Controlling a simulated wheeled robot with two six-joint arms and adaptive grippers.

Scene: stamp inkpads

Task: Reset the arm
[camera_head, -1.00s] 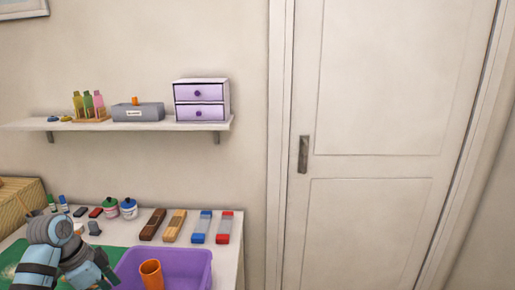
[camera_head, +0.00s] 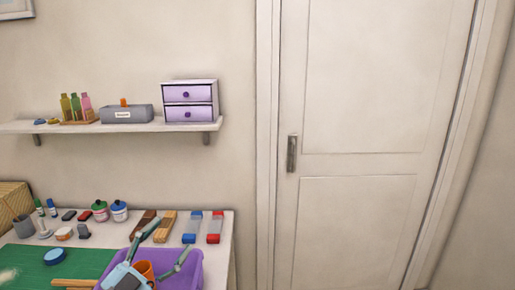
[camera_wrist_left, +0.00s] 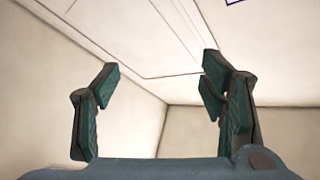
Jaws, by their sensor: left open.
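My left gripper (camera_head: 174,234) is open in the head view, in front of and above the purple bin (camera_head: 195,272). Its two fingers are spread, with nothing between them. In the left wrist view the open fingers (camera_wrist_left: 158,75) frame only bare pale walls and panel lines. An orange cup (camera_head: 146,268) stands in the purple bin, partly hidden by the gripper. My right gripper is not in view.
The white table holds a green mat (camera_head: 60,262), a blue round piece (camera_head: 54,256), jars (camera_head: 119,210), and red and blue blocks (camera_head: 214,227). A wall shelf (camera_head: 150,127) carries bottles and a purple drawer box (camera_head: 190,100). A door stands right.

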